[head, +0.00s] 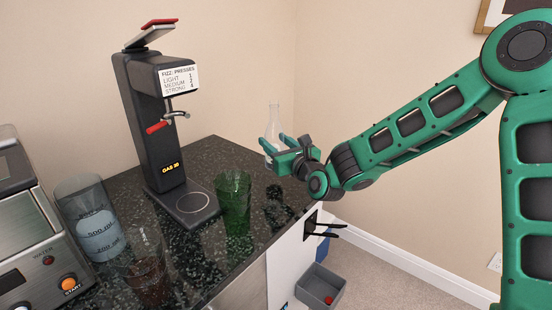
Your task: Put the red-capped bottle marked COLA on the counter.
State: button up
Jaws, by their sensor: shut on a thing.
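My gripper (274,145) is shut on a clear, narrow-necked bottle (274,120) and holds it upright at the far right part of the counter. The bottle's top shows no red cap, and I can read no COLA mark on it. The fingers hide its lower part, so I cannot tell whether its base touches the counter. The dark speckled counter (240,260) runs from the lower left to the far right corner.
A black fizz machine (148,120) with a red lever stands on the counter. A green glass (235,205), a clear tumbler (147,278), a measuring jug (98,225) and a silver appliance (35,250) stand nearer. A grey bin (318,284) below holds a small red thing (328,300).

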jog(key=shift+f, duration=2.15)
jog(key=o, duration=1.6)
jog(key=shift+f, duration=0.1)
jog(key=shift+o, duration=0.2)
